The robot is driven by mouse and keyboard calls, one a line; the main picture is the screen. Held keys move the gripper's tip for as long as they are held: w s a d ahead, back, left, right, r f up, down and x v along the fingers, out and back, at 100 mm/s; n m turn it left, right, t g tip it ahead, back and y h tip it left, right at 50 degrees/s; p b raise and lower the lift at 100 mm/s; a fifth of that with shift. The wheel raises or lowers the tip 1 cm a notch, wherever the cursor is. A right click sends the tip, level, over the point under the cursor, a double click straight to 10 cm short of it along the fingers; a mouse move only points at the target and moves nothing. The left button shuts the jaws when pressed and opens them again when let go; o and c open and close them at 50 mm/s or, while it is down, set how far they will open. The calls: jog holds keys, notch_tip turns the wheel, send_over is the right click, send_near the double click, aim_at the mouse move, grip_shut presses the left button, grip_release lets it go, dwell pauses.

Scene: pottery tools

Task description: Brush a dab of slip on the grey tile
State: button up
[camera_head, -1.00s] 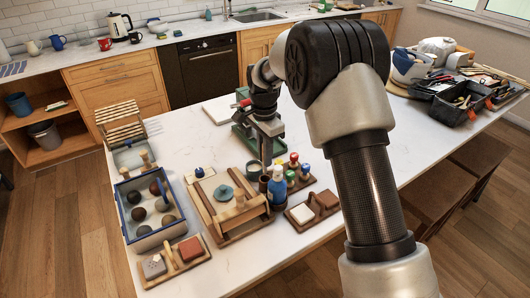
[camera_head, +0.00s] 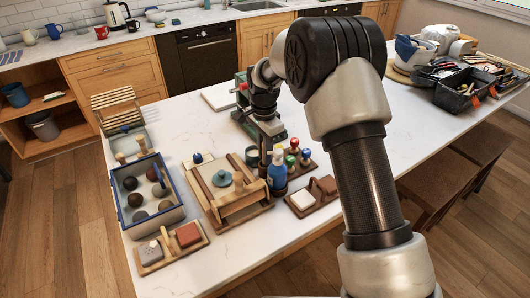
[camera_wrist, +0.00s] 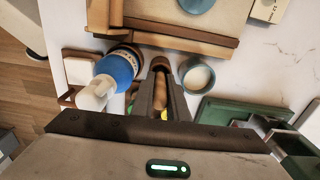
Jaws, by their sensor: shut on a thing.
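My gripper (camera_head: 266,150) points down behind the blue bottle in the head view. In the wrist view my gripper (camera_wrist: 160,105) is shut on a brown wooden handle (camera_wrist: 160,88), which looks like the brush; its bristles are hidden. A teal cup with pale liquid, likely the slip (camera_wrist: 199,77), stands just right of the fingers; its dark side shows in the head view (camera_head: 252,156). A grey speckled block, likely the grey tile (camera_head: 151,252), lies beside a red block on a wooden tray at the front left, away from my gripper.
A blue bottle with white top (camera_head: 277,170) stands close to my gripper. A wooden board with a teal disc (camera_head: 222,178) lies between gripper and grey block. A blue-rimmed box of clay balls (camera_head: 117,205) is at left. Green equipment (camera_head: 241,112) stands behind.

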jog(key=o, duration=0.9)
